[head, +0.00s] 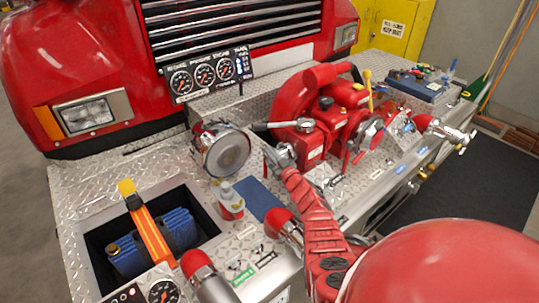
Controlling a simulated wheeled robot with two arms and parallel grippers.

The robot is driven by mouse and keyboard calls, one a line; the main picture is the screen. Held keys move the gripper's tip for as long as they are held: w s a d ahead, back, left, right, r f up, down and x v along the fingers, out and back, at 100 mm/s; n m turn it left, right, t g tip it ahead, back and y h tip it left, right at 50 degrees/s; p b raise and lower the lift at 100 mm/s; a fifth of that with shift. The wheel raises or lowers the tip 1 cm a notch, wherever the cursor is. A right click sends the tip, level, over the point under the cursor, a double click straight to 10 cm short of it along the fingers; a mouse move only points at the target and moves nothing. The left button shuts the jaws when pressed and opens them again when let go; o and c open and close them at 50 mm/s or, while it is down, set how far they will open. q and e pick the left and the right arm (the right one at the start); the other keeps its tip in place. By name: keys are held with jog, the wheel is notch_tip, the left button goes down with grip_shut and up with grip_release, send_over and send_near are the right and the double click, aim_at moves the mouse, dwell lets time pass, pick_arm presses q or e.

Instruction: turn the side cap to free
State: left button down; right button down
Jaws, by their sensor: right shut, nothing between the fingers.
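The red pump (322,115) stands on the bumper deck, right of centre. On its right side a chrome fitting with small lugs (452,133) sticks out past the deck edge from a red collar. I cannot tell for sure whether this is the side cap. My right arm, red and ribbed, reaches up from the bottom right. Its gripper (274,160) is shut and empty, in front of the pump's left end and well left of the chrome fitting. I cannot tell whether it touches the pump. My left gripper cannot be made out.
An open bay (98,241) holds a blue bundle under an orange strap. A gauge panel (207,75) stands behind. Dark floor mat (455,215) lies clear at right.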

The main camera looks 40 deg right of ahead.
jog(key=shift+w, duration=0.1)
dwell(0.3)
jog(key=shift+w+g+p, duration=0.25)
jog(key=shift+g+p, duration=0.05)
jog(key=shift+p, duration=0.2)
jog(key=shift+f, duration=0.1)
